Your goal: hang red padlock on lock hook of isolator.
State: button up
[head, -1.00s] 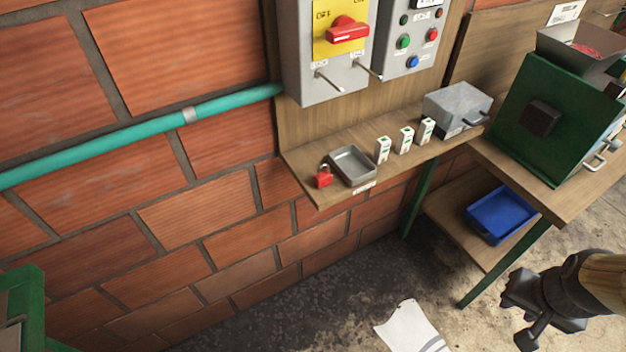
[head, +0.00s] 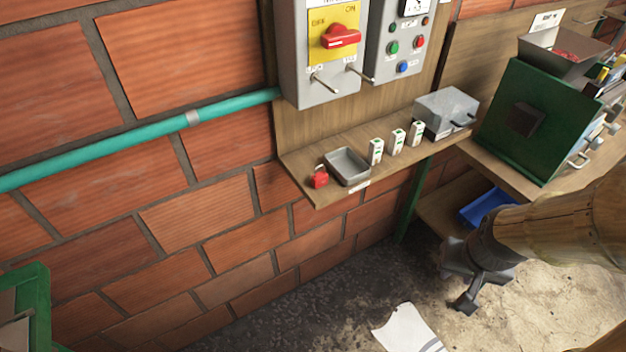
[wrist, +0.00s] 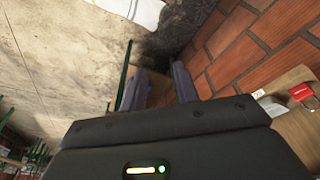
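The red padlock (head: 319,178) sits at the left end of the wooden shelf, beside a grey tray. A red padlock-like shape also shows at the right edge of the wrist view (wrist: 303,92). The isolator (head: 325,85) is a grey box with a yellow plate and a red rotary handle (head: 340,37). Two metal pegs stick out below the plate, a left one (head: 325,84) and a right one (head: 361,75); their small labels are too blurred to read surely. My gripper (head: 464,285) is in front of the shelf, low and right of the padlock. In the wrist view its fingers (wrist: 160,90) are apart and empty.
The grey tray (head: 348,164), several small white boxes (head: 397,141) and a grey metal box (head: 446,110) stand along the shelf (head: 300,175). A green machine (head: 535,120) stands on a table at right, with a blue bin (head: 482,205) below. A white sack (head: 405,330) lies on the floor.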

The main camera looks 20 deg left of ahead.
jog(key=w+a+f+n+t+y+b, duration=0.15)
jog(key=w+a+t+b, duration=0.3)
jog(key=a, duration=0.45)
jog(key=w+a+f+n+t+y+b, duration=0.1)
jog(key=w+a+f+t+y+b, duration=0.15)
jog(key=a+b, duration=0.55)
jog(key=s+a+r+t+b, duration=0.1)
jog(key=s+a+t+b, duration=0.2)
jog(key=a, duration=0.3)
jog(key=s+a+t+y+b, duration=0.1)
jog(key=s+a+t+b, duration=0.2)
jog(key=a, duration=0.3)
jog(key=shift+a+r+t+b, duration=0.3)
jog(key=shift+r+t+b, duration=0.15)
jog(key=shift+t, duration=0.45)
jog(key=shift+w+p, duration=0.15)
jog(key=shift+p, duration=0.25)
